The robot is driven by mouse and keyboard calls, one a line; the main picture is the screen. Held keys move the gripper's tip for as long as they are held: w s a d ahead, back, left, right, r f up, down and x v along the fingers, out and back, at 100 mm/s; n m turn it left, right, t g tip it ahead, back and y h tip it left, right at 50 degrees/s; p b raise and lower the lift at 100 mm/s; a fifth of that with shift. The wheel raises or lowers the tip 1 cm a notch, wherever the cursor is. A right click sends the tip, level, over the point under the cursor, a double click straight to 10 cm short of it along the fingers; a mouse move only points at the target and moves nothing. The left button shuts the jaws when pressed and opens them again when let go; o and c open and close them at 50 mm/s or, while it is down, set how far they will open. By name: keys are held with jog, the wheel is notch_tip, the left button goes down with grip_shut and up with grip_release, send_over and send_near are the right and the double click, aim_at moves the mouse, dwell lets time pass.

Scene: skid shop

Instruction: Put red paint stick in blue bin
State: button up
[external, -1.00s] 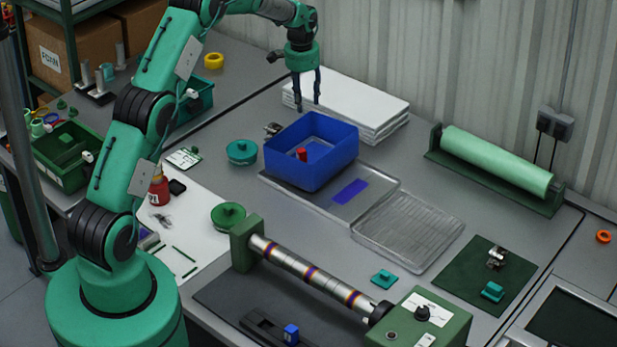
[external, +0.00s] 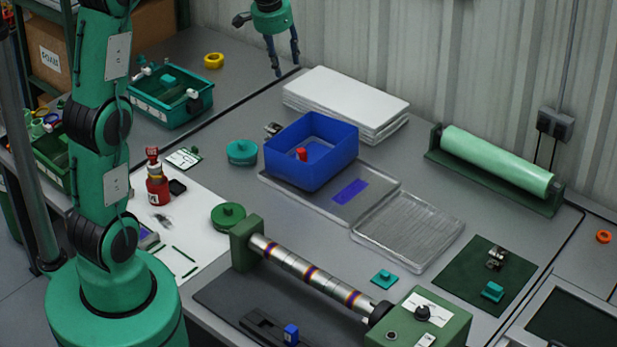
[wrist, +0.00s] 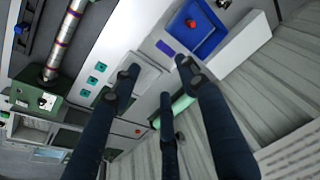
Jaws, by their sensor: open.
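The red paint stick (external: 301,154) is inside the blue bin (external: 330,165), its red end showing above the bin floor. The blue bin sits on a metal tray on the bench. In the wrist view the red end (wrist: 191,23) also shows inside the blue bin (wrist: 208,38). My gripper (external: 287,70) is open and empty, raised above the bench at the back, behind and left of the white stack. The wrist view shows its spread fingers (wrist: 157,100) with nothing between them.
A white stack (external: 346,101) stands behind the bin against the corrugated wall. A green roller (external: 495,160) is at the right. A metal tray (external: 408,228) and a roller machine (external: 312,277) are in front. A green bin (external: 172,105) stands at the back left.

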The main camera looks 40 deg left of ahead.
jog(key=s+d+r+t, duration=0.1)
jog(key=s+d+r, duration=0.1)
jog(key=s, duration=0.7)
jog(key=s+d+r+n, duration=0.1)
jog(key=s+d+r, duration=0.15)
jog(key=s, duration=0.65)
jog(key=s+d+r+t, duration=0.1)
jog(key=s+d+r, duration=0.15)
jog(key=s, duration=0.65)
jog(key=s+f, duration=0.3)
jog(key=s, duration=0.7)
jog(key=shift+d+t, duration=0.3)
jog(key=shift+t, duration=0.1)
jog(key=shift+f+b, duration=1.35)
